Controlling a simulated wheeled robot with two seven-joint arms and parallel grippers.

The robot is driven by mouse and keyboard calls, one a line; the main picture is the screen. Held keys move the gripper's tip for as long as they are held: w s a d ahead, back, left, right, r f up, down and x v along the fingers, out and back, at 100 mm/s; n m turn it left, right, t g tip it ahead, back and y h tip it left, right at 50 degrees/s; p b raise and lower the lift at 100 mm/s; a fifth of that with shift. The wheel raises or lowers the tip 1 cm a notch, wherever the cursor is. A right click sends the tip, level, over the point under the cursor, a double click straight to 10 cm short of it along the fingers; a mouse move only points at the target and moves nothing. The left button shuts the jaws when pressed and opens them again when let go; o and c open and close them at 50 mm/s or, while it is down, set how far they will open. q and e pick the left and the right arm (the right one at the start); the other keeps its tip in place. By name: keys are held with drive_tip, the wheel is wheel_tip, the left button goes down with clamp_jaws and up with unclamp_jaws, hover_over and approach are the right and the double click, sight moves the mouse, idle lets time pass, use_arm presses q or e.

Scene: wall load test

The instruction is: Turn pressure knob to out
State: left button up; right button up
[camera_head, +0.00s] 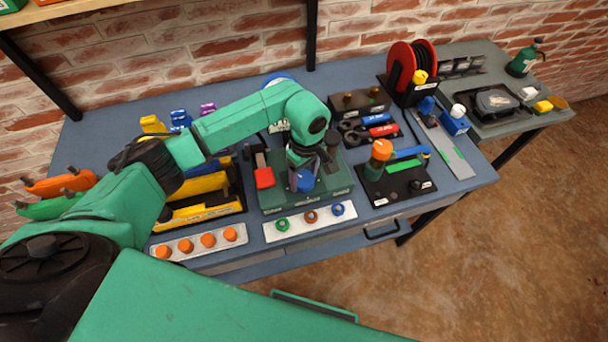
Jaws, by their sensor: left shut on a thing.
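A dark green panel (271,196) lies on the blue bench top, with a red block-shaped part (264,178) at its left. A blue knob (305,184) sits on this panel. My left arm reaches in from the left, and my left gripper (303,171) points down over the panel, shut on the blue knob. The fingers and wrist hide much of the knob and of the panel behind it; any mark for the knob's setting cannot be read. My right gripper is not in view.
A pale strip with small coloured knobs (311,220) lies in front of the panel. An orange-topped post (380,152) stands right of it, and a red reel (404,68) farther back. Yellow parts (205,184) stand on the left. A shelf post rises behind.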

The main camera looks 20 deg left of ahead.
use_arm(q)
drive_tip(key=shift+w+f+n+b, duration=0.1)
drive_tip(key=shift+f+n+b, duration=0.05)
drive_tip(key=shift+n+b, duration=1.2)
drive_tip(key=n+b, duration=0.3)
drive_tip(key=n, duration=0.1)
drive_tip(key=shift+n, duration=0.35)
drive_tip(key=n+b, duration=0.2)
drive_tip(key=n, duration=0.2)
drive_tip(key=shift+h, duration=0.3)
drive_tip(key=n+b, duration=0.2)
drive_tip(key=n, duration=0.3)
drive_tip(key=shift+a, duration=0.1)
drive_tip(key=n+b, duration=0.1)
drive_tip(key=n, duration=0.2)
drive_tip(key=n+b, duration=0.1)
drive_tip(key=n, duration=0.2)
drive_tip(key=shift+r+t, duration=0.2)
drive_tip(key=shift+t, duration=0.1)
drive_tip(key=n+b, duration=0.1)
drive_tip(key=n, duration=0.2)
drive_tip(key=shift+n, duration=0.4)
drive_tip(key=shift+r+n+b, duration=0.1)
drive_tip(key=shift+n+b, duration=0.25)
drive_tip(key=shift+n, duration=0.85)
